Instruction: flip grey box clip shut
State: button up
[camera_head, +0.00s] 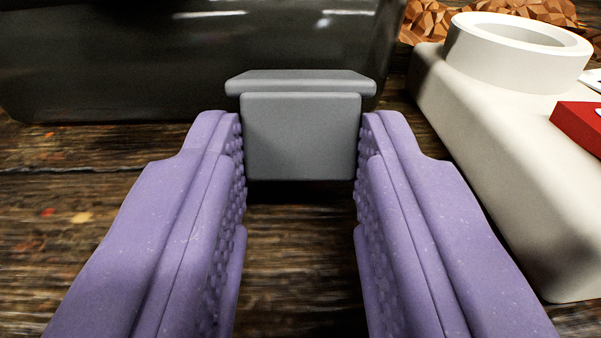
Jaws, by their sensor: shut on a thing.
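The grey clip (300,135) hangs on the near side of the dark grey box (190,60), with a wider lip along its top edge. My gripper (301,150) has purple fingers with studded inner pads. The two fingertips touch the left and right sides of the clip, and the gripper is shut on it. The box fills the upper left of the view, and its top is out of the picture.
A cream-coloured block with a round collar (510,55) stands close on the right, near my right finger. A red piece (580,125) is at the right edge. Brown faceted pieces (540,12) lie behind. The dark wooden surface (70,210) is clear at left.

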aim_at(301, 76)
notch_tip(301, 76, up, 3)
jog(key=g+p, duration=0.3)
jog(key=p, duration=0.3)
jog(key=shift+g+p, duration=0.35)
jog(key=shift+g, duration=0.05)
jog(key=r+g+p, duration=0.1)
jog(key=p, duration=0.2)
jog(key=w+g+p, duration=0.1)
jog(key=g+p, duration=0.1)
jog(key=shift+r+g+p, duration=0.3)
jog(key=shift+r+p, duration=0.1)
jog(key=g+p, duration=0.1)
jog(key=p, duration=0.1)
jog(key=w+r+g+p, duration=0.1)
jog(key=g+p, duration=0.1)
jog(key=shift+w, duration=0.1)
jog(key=shift+w+r+g+p, duration=0.1)
jog(key=shift+w+g+p, duration=0.25)
jog(key=shift+g+p, duration=0.55)
jog(key=shift+w+r+g+p, duration=0.1)
jog(key=shift+w+g+p, duration=0.25)
jog(key=shift+g+p, duration=0.5)
jog(key=shift+g, duration=0.25)
jog(key=o, duration=1.1)
jog(key=shift+c, duration=0.2)
